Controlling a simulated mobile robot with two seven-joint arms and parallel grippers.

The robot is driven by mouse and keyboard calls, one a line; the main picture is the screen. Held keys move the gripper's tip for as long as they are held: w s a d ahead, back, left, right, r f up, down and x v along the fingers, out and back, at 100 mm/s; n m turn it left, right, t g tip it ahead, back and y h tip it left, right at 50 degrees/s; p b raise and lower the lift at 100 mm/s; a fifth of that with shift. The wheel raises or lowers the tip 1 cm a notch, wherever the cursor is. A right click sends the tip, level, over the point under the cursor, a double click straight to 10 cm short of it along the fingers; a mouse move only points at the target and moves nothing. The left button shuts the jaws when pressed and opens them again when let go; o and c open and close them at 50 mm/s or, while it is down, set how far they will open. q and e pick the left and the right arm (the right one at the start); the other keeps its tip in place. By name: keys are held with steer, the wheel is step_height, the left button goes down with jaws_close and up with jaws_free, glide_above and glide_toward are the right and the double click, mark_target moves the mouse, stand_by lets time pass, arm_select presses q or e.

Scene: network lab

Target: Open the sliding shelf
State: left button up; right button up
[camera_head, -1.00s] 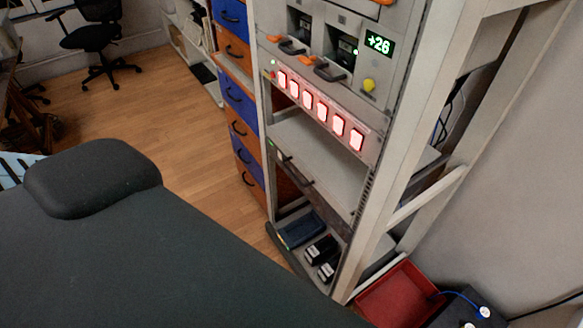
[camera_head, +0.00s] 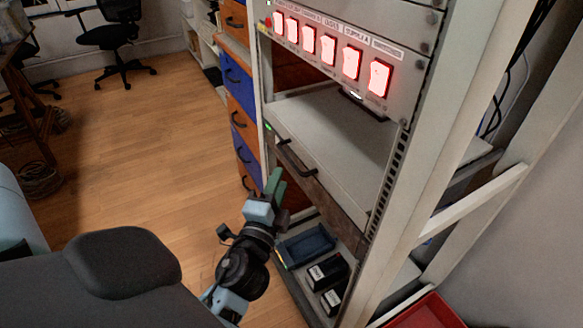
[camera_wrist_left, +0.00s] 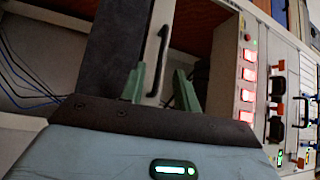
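The sliding shelf (camera_head: 340,130) is a flat grey tray in the rack, below the row of red-lit switches. Its front edge looks about level with the rack front and carries a dark bar handle (camera_head: 293,160). My left gripper (camera_head: 275,184) has green fingers and is in front of the shelf, a little below and left of the handle. In the left wrist view the gripper (camera_wrist_left: 160,88) is open, its fingers apart, with the handle (camera_wrist_left: 158,50) showing between and beyond them. I cannot tell whether they touch it. My right gripper is not in view.
Red-lit switches (camera_head: 328,48) sit above the shelf. A lower bay holds a blue tray (camera_head: 307,245) and black boxes (camera_head: 328,270). Blue and orange drawers (camera_head: 238,88) stand left of the rack; a red bin (camera_head: 428,313) is at its right foot. The wooden floor (camera_head: 150,130) is open.

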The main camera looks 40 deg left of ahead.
mark_target(288, 157)
arm_select(q)
steer(key=p+x, duration=0.1)
steer(key=x, duration=0.7)
steer(key=shift+r, duration=0.15)
steer(key=shift+s, duration=0.1)
jaws_close()
